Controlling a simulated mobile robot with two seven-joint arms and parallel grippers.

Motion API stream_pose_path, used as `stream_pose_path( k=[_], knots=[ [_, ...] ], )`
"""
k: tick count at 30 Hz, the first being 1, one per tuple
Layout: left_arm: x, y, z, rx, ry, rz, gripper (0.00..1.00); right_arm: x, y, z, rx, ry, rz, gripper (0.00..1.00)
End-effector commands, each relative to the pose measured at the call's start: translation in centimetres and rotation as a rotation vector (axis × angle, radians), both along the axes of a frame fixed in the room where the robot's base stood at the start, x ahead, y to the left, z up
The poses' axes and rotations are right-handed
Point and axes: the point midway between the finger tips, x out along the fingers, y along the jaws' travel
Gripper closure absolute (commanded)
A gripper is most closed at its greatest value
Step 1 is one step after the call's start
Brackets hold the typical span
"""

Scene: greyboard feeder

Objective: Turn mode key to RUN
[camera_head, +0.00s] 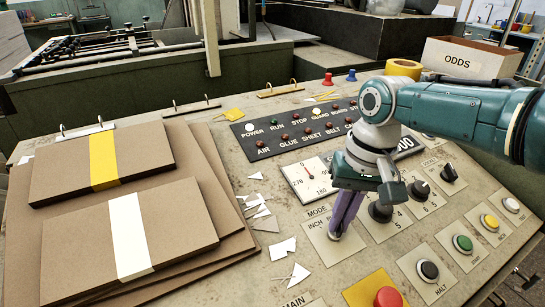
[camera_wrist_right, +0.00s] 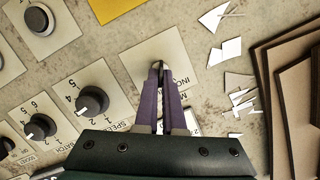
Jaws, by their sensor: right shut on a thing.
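The mode plate (camera_head: 319,248) is a pale square on the sloping panel, with MODE and part of INCH readable in the head view. It also shows in the right wrist view (camera_wrist_right: 135,65), with part of its lettering beside the fingers. My right gripper (camera_head: 336,234) reaches down onto this plate with its purple fingers close together. In the right wrist view its fingertips (camera_wrist_right: 157,67) meet at the middle of the plate, shut on the mode key. The fingers hide most of the key, so I cannot tell which way it points. My left gripper is not in view.
Black knobs (camera_head: 380,211) stand close right of the fingers. A red button (camera_head: 388,297) on a yellow plate, a black button (camera_head: 428,270) and a green button (camera_head: 463,243) are nearer the front. Paper scraps (camera_head: 284,249) and stacked brown boards (camera_head: 190,242) lie left.

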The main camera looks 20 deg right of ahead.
Motion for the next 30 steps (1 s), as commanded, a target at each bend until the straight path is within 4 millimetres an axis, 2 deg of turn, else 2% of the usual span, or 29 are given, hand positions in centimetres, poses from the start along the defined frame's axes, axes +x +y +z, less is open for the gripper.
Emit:
stream_pose_path(
  k=[14,15,22,30],
  knots=[
    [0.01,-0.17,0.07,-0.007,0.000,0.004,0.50,0.06,-0.06,-0.01,0.002,-0.002,-0.014,1.00],
    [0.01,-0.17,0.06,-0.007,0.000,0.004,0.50,0.06,-0.07,-0.02,0.002,-0.002,-0.013,0.89],
    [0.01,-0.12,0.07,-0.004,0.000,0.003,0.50,0.04,-0.05,0.00,0.002,-0.002,-0.012,0.64],
    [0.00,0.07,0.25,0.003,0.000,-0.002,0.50,0.03,-0.06,0.27,0.002,-0.002,-0.011,0.64]
  ],
)
